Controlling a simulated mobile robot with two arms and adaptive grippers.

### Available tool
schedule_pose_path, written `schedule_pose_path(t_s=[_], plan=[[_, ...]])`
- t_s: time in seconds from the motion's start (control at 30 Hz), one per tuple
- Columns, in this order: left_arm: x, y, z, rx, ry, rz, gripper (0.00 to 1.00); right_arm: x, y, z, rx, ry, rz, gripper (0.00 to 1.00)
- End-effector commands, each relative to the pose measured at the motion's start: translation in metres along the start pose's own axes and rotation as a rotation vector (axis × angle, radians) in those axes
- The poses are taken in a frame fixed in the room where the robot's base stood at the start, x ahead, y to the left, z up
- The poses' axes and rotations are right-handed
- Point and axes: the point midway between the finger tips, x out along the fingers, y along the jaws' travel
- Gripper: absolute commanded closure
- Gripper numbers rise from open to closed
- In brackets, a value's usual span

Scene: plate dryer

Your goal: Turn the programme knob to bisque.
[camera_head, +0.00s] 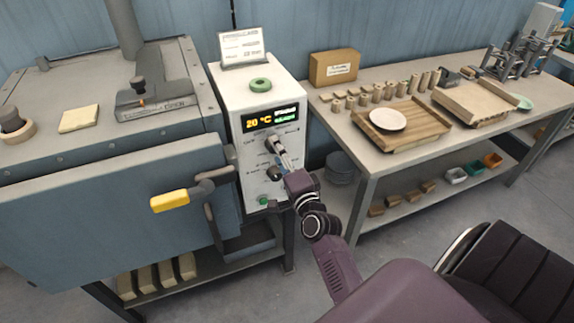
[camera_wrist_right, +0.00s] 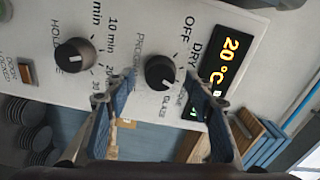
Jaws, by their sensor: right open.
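The programme knob (camera_wrist_right: 160,72) is a dark round knob on the white control panel, with OFF, DRY and GLAZE lettering around it. A label between DRY and GLAZE is partly hidden by a finger. A small light mark shows on the knob, but I cannot tell which label it points to. My right gripper (camera_head: 284,158) is at the panel in the head view. In the right wrist view its open fingers (camera_wrist_right: 160,88) lie to either side of the programme knob; I cannot tell whether they touch it. My left gripper is not in view.
The hold knob (camera_wrist_right: 73,57) sits close beside the programme knob. The display (camera_head: 258,121) reads 20 °C. A yellow-ended handle (camera_head: 170,201) sticks out from the kiln front on the left. A workbench (camera_head: 360,158) with pottery pieces stands to the right.

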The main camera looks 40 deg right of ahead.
Motion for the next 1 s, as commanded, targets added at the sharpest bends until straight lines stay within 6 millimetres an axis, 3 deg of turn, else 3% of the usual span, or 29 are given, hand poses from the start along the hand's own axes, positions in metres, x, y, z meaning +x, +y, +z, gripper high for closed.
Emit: schedule_pose_path(t_s=[0.3,0.5,0.73,1.0], plan=[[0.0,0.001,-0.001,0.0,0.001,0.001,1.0,-0.061,0.002,0.001,-0.001,-0.001,0.004,0.51],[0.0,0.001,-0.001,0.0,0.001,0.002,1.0,-0.091,0.001,0.0,0.0,-0.001,0.003,0.51],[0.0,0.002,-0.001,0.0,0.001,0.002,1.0,-0.106,0.001,0.0,0.001,0.0,0.002,0.51],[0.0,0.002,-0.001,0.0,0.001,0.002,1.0,-0.107,0.0,0.0,0.001,0.0,0.001,0.51]])
